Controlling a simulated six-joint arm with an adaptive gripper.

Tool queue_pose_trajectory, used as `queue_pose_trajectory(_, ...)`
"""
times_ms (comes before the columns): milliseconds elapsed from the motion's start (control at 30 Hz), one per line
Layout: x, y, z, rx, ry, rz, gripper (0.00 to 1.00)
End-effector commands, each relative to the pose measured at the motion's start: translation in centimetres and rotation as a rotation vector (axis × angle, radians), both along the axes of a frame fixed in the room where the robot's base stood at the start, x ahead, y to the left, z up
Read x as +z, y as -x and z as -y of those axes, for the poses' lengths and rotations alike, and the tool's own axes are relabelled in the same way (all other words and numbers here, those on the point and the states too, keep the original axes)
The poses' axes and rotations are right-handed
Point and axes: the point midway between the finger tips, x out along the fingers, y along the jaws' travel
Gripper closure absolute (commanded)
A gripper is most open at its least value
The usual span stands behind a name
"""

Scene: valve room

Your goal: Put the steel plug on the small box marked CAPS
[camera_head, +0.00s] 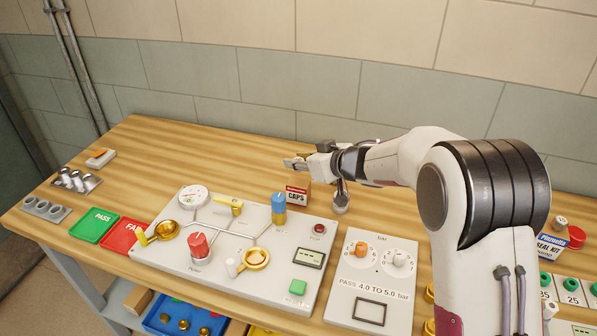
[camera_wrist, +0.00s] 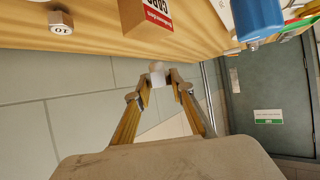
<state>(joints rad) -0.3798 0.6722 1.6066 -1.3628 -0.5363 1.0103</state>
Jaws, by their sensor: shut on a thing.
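My gripper (camera_head: 294,162) points left in the head view, just above and behind the small white-and-red CAPS box (camera_head: 297,196) in the picture. In the wrist view the fingertips (camera_wrist: 157,80) are closed on a small pale piece, which I take to be the steel plug (camera_wrist: 156,67). Its details are too small to tell. The CAPS box (camera_wrist: 150,20) shows at the top of the wrist view, apart from the fingers and the plug. The plug is hardly distinguishable from the fingertips in the head view.
A valve panel (camera_head: 165,262) with a blue-topped cylinder (camera_head: 278,208) stands in front and left of the box. A gauge panel (camera_head: 345,300) lies to the right. Green (camera_head: 94,225) and red trays (camera_head: 121,236) are at left.

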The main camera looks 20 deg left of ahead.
Motion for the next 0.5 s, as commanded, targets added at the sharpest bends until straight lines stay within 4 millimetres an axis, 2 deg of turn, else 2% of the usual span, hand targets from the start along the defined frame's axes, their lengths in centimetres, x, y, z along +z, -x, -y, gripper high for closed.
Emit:
queue_pose_trajectory(167, -0.6, 0.0, 0.0, 0.0, 0.001, -0.001, 1.0)
queue_pose_trajectory(500, -3.6, 0.0, 0.0, -0.001, 0.001, -0.001, 1.0)
